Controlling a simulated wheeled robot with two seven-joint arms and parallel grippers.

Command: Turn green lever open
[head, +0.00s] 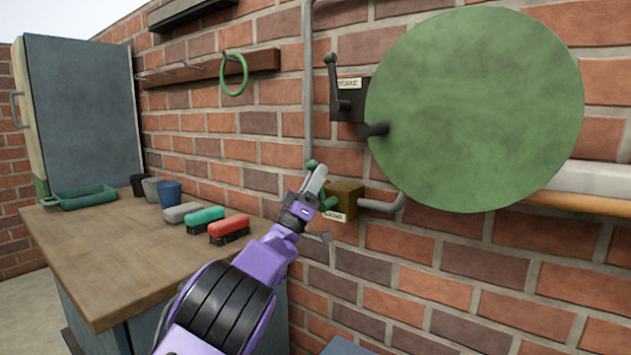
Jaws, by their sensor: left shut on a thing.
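The green lever (311,164) sticks up beside a brown valve box (345,196) on the brick wall, with a small label under the box. My left gripper (316,183) reaches up to it from the lower left and is shut on the lever. The gripper covers most of the lever, so its exact angle is hard to tell. A green stub (329,203) joins the lever side to the box. My right gripper is not in view.
A large green disc (475,110) and a black lever (334,82) are above right. A grey pipe (308,80) runs down the wall. The wooden bench (110,255) at left holds brushes (229,227), cups (169,192) and a green tray (82,197).

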